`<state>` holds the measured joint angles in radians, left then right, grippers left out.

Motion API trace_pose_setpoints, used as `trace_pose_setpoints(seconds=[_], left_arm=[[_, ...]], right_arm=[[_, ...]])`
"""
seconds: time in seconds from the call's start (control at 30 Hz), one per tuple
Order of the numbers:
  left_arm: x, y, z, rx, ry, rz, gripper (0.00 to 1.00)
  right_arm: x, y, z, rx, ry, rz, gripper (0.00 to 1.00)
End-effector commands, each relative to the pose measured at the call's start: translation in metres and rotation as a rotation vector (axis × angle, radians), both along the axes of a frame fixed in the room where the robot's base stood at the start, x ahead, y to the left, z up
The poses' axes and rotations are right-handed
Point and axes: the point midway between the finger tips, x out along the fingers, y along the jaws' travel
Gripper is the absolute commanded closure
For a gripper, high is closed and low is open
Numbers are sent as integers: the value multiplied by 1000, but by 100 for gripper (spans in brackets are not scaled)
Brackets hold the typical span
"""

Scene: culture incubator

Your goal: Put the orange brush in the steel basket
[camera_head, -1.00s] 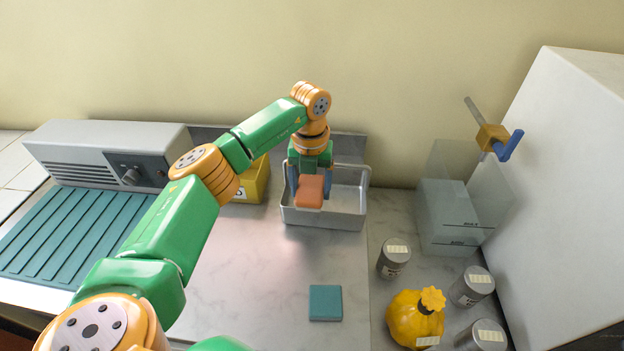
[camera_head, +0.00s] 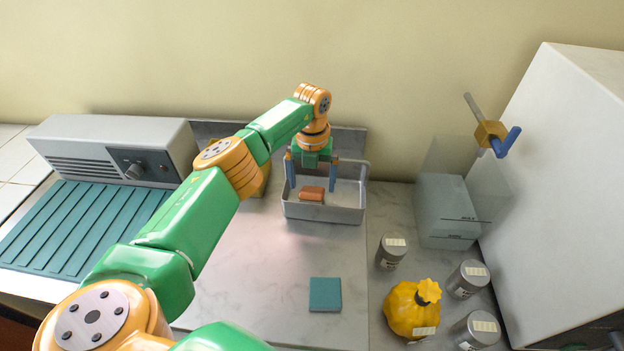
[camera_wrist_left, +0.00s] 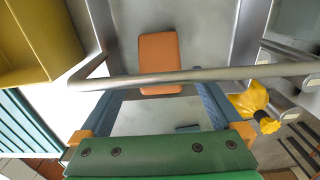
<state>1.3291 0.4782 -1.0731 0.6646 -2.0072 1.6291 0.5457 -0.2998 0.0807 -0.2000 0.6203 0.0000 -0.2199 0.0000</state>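The orange brush (camera_head: 312,194) lies inside the steel basket (camera_head: 325,212), near its front left part. It also shows in the left wrist view (camera_wrist_left: 160,62), resting flat on the basket floor and partly crossed by the metal rim bar (camera_wrist_left: 190,77). My left gripper (camera_head: 312,187) is over the basket with its two blue fingers spread wide, one on each side of the brush and apart from it. In the left wrist view the open fingers (camera_wrist_left: 155,95) hold nothing. My right gripper is not in view.
A yellow bin (camera_wrist_left: 38,45) stands left of the basket, partly behind my arm. A teal square (camera_head: 325,294) lies on the counter in front. Grey canisters (camera_head: 391,252), a yellow pumpkin-shaped object (camera_head: 408,312) and a clear tank (camera_head: 446,210) stand to the right.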

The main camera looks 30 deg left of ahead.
Motion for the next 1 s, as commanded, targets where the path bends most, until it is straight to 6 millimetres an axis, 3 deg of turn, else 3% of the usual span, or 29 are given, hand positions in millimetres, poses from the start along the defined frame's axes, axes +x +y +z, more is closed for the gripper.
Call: trace_pose_setpoints(seconds=[0.17, 0.23, 0.43, 0.6, 0.73, 1.0], left_arm=[[0, 0, 8, 0, -1, 0, 0], [1, 0, 17, 0, -5, -1, 0], [1, 0, 73, 0, -7, 2, 0], [0, -1, 115, 0, -1, 2, 0], [0, 0, 125, 0, 0, 1, 0], [0, 0, 125, 0, 0, 0, 0]], right_arm=[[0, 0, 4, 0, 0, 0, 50], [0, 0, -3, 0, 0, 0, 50], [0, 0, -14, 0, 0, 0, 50], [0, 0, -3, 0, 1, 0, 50], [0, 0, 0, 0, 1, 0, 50], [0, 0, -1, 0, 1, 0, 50]])
